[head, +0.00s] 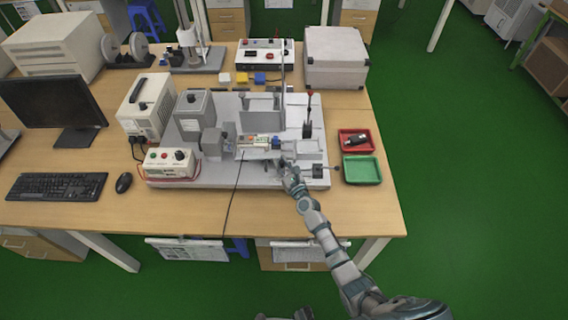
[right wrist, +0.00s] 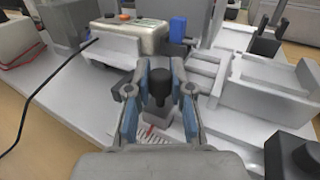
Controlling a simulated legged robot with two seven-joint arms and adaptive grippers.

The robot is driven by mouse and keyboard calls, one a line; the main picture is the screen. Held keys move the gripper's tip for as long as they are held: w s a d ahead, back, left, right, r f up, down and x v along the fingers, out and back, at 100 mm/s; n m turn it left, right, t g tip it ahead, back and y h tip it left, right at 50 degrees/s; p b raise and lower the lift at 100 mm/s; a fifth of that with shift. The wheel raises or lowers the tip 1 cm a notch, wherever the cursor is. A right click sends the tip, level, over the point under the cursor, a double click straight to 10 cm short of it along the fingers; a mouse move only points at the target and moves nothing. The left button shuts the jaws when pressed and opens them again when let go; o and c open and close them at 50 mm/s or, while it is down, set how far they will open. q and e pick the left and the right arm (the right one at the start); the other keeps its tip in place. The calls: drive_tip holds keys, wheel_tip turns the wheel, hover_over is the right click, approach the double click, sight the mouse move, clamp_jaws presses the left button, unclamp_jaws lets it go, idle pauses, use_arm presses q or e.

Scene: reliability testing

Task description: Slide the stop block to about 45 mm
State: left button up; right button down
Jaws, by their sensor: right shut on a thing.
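The stop block is a small grey block with a black knob (right wrist: 160,84) on top, seen in the right wrist view. My right gripper (right wrist: 161,76) has its two fingers around this knob and is shut on it. A scale with dark marks (right wrist: 157,138) and a red pointer lies just in front of the block; the reading is too small to tell. In the head view my right gripper (head: 287,168) is at the front of the grey test fixture (head: 230,178), hiding the stop block. My left gripper is not in view.
A metal-cased part (right wrist: 130,36) with a blue end (right wrist: 178,29) lies in the fixture behind the gripper. A lever with a red tip (head: 308,110) stands behind it. Red (head: 356,151) and green (head: 361,169) trays are to the right. A black cable (head: 233,195) runs off the front edge.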

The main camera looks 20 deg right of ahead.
drive_tip(key=shift+d+r, duration=0.2)
drive_tip(key=shift+d, duration=0.15)
drive_tip(key=c, duration=1.2)
unclamp_jaws()
drive_tip(key=shift+d, duration=0.1)
drive_tip(key=shift+o, duration=0.9)
drive_tip(key=shift+d+f, duration=0.1)
drive_tip(key=shift+f, duration=0.05)
drive_tip(key=shift+s+a, duration=0.2)
drive_tip(key=shift+a, duration=0.05)
drive_tip(key=s+d, duration=0.2)
drive_tip(key=s, duration=0.9)
drive_tip(key=shift+s+d, duration=0.15)
drive_tip(key=shift+d, duration=0.2)
drive_tip(key=shift+f, duration=0.1)
